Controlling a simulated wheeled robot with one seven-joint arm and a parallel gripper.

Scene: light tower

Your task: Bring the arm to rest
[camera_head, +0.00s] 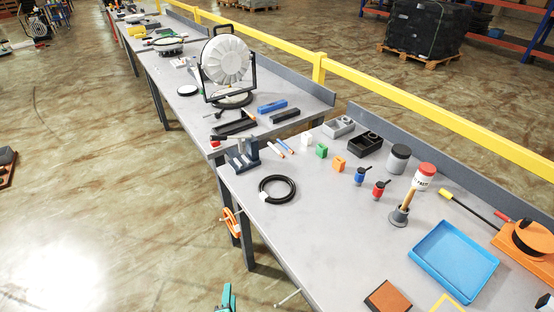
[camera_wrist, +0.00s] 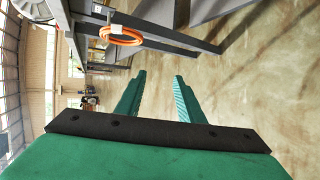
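My gripper is open and empty. In the wrist view its two green fingers (camera_wrist: 158,95) stand well apart with only floor behind the gap. In the head view a green part of my gripper (camera_head: 227,298) shows at the bottom edge, low beside the front of the grey workbench (camera_head: 330,222). It touches nothing that I can see. The rest of my arm is out of the head view.
An orange cable coil (camera_head: 231,222) hangs at the bench front; it also shows in the wrist view (camera_wrist: 122,36). The bench holds a blue tray (camera_head: 447,262), a black cable ring (camera_head: 278,178) and small coloured parts.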

